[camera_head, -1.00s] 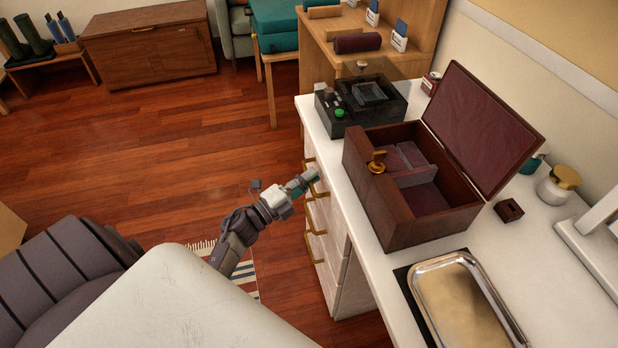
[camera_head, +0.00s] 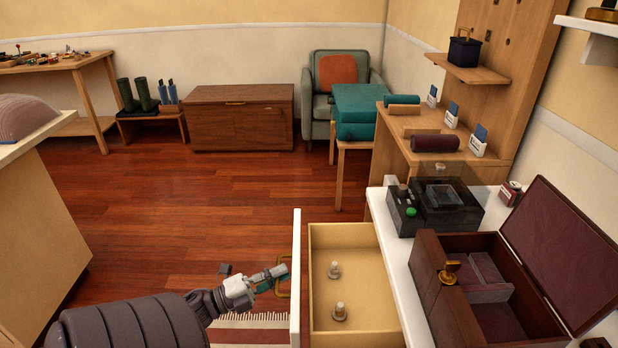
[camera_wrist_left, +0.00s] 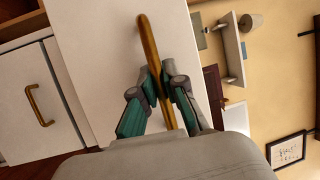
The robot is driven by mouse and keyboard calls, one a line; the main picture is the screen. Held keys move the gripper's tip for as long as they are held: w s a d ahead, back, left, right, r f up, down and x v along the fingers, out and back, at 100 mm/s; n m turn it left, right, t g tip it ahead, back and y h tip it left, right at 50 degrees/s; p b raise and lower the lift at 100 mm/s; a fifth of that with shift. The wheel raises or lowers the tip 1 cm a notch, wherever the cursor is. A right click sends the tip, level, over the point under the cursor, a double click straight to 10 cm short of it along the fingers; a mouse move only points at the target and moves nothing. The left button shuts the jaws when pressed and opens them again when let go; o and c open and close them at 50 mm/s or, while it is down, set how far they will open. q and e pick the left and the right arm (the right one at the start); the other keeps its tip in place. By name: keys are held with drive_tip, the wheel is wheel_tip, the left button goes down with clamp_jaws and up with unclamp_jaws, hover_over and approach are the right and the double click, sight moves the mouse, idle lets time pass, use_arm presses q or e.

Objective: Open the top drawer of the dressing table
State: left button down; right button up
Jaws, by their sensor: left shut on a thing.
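The top drawer (camera_head: 354,241) of the white dressing table (camera_head: 391,243) stands pulled out. My left gripper (camera_head: 283,271) is at the outer face of the white drawer front (camera_head: 296,277). In the left wrist view the gripper (camera_wrist_left: 160,92) is shut on the brass drawer handle (camera_wrist_left: 150,50), with a finger on each side of it. Another drawer with a brass handle (camera_wrist_left: 39,104) shows closed at the left of the wrist view. My right gripper is not in view.
An open wooden jewellery box (camera_head: 455,300) and a dark box with a clear lid (camera_head: 440,205) stand on the tabletop. A striped rug (camera_head: 250,328) lies on the floor by the gripper. A pale cabinet (camera_head: 40,230) is at the left. The wooden floor between is clear.

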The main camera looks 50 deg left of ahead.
use_arm(q)
drive_tip(key=shift+s+a+b, duration=0.15)
drive_tip(key=shift+s+a, duration=0.8)
drive_tip(key=shift+s, duration=0.2)
drive_tip(key=shift+s+a+b, duration=0.15)
drive_tip(key=shift+s+a, duration=0.8)
drive_tip(key=shift+s, duration=0.2)
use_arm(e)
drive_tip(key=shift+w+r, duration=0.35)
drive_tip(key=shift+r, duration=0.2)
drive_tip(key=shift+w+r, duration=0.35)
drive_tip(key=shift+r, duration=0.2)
use_arm(q)
drive_tip(key=shift+f, duration=0.1)
drive_tip(key=c, duration=1.2)
unclamp_jaws()
drive_tip(key=v, duration=1.2)
